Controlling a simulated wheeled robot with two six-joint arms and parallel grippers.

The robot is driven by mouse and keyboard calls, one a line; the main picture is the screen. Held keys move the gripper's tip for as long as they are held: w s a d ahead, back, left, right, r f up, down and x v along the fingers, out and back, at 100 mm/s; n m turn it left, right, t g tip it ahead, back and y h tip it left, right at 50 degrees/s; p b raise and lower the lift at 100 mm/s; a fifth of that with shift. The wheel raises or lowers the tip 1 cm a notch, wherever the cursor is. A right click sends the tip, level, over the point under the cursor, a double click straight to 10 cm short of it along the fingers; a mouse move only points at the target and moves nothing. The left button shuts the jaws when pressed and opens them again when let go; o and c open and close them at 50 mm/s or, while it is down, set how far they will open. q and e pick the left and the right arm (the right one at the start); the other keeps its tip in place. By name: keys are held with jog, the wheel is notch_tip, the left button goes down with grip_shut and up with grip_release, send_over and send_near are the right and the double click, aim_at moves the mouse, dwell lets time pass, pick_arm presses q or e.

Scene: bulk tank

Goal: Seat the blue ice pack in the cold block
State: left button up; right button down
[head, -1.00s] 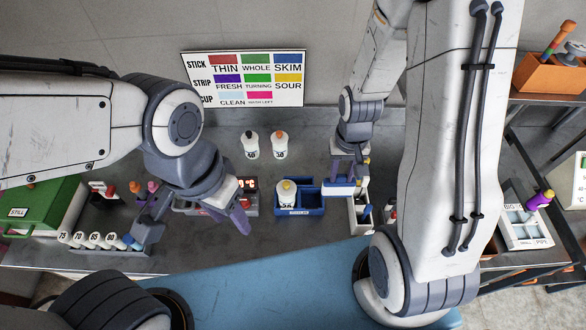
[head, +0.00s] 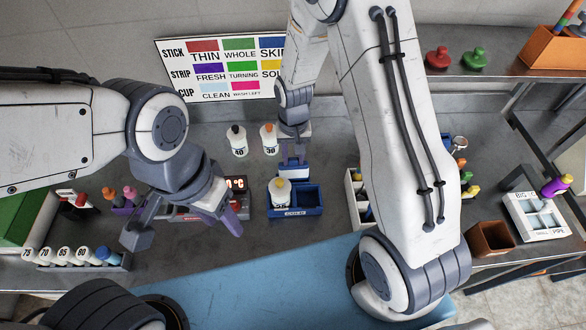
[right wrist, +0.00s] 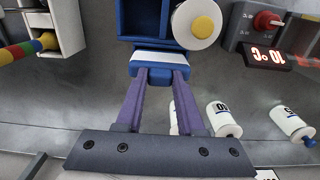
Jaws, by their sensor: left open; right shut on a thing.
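The blue ice pack (right wrist: 160,64), with a white band, is gripped by my right gripper (right wrist: 158,80). In the head view the ice pack (head: 291,175) is at the back edge of the cold block, partly hidden by the gripper (head: 293,163). The cold block (head: 296,212) is a blue holder; it also shows in the right wrist view (right wrist: 120,20). A white bottle with a yellow cap (head: 281,190) stands in its left compartment; the right compartment looks empty. I cannot tell whether the pack touches the block. My left gripper (head: 183,230) is open and empty, left of the block.
Two white bottles (head: 238,140) (head: 269,138) stand behind the block. A device with a red display (head: 236,184) is close on its left. A white rack (head: 357,195) stands on the right. A bottle row (head: 75,257) lies front left.

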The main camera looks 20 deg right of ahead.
aim_at(293, 166)
jog(key=shift+f+b, duration=1.8)
jog(key=shift+f, duration=0.5)
jog(key=c, duration=0.5)
grip_release()
jog(key=shift+r, duration=0.1)
